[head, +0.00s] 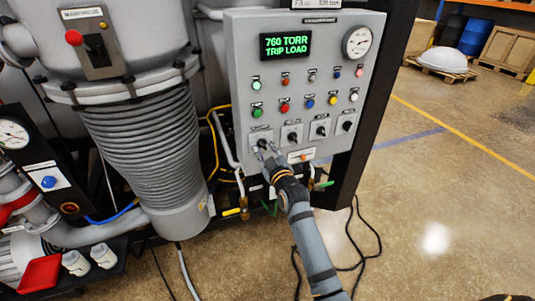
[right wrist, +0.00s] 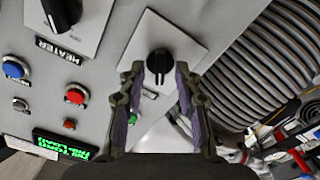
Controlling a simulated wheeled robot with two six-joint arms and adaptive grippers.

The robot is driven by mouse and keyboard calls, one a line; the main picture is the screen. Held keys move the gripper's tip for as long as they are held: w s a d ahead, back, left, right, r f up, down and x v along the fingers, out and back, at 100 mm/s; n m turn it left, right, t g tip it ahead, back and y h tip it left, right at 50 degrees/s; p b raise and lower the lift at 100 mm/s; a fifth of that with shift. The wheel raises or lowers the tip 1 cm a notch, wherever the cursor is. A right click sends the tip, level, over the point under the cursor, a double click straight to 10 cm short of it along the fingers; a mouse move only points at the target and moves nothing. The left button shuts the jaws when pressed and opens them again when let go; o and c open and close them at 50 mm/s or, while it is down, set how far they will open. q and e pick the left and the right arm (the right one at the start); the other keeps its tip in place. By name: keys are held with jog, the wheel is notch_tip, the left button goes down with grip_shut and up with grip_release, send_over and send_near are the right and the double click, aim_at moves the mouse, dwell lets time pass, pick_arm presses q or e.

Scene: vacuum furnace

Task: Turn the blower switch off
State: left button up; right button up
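A grey control panel (head: 302,100) carries a bottom row of black rotary switches on light plates. My right gripper (head: 264,150) is at the leftmost switch in the head view. In the right wrist view that black knob (right wrist: 160,63) sits between or just beyond the tips of my right gripper (right wrist: 159,72); its fingers are apart, with a gap beside the knob. I cannot tell whether they touch it. The neighbouring switch (right wrist: 63,14) is labelled HEATER. The label of the knob at my gripper is hidden, and no blower label is legible. My left gripper is not in view.
A display (head: 286,46) reads "760 TORR TRIP LOAD". Coloured buttons and a gauge (head: 358,42) sit above the switches. A ribbed grey bellows (head: 150,140) stands left of the panel. Black cables (head: 366,240) lie on the floor; the floor at right is mostly clear.

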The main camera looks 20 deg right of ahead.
jog(key=s, duration=1.1)
jog(key=shift+s+d, duration=0.2)
jog(key=shift+s, duration=0.15)
notch_tip(320, 180, down, 26)
jog(key=s+m+g, duration=0.2)
jog(key=s+g, duration=0.1)
jog(key=g, duration=0.2)
jog(key=s+d+f+m+g, duration=0.1)
jog(key=s+f+g, duration=0.1)
jog(key=s+f, duration=0.6)
jog(key=s+d+f+g, duration=0.1)
jog(key=s+f+g, duration=0.2)
jog(key=f, duration=0.8)
jog(key=s+d+f+m+g, duration=0.1)
jog(key=s+f, duration=0.4)
jog(key=s, duration=0.5)
jog(key=s+d+f+m+g+h, duration=0.1)
jog(key=s+d+f+g, duration=0.2)
jog(key=s, duration=0.7)
jog(key=s+d+f+m+g, duration=0.1)
jog(key=s+d+f+g, duration=0.1)
jog(key=s+f, duration=0.6)
jog(key=s, duration=0.2)
jog(key=shift+s+g, duration=0.4)
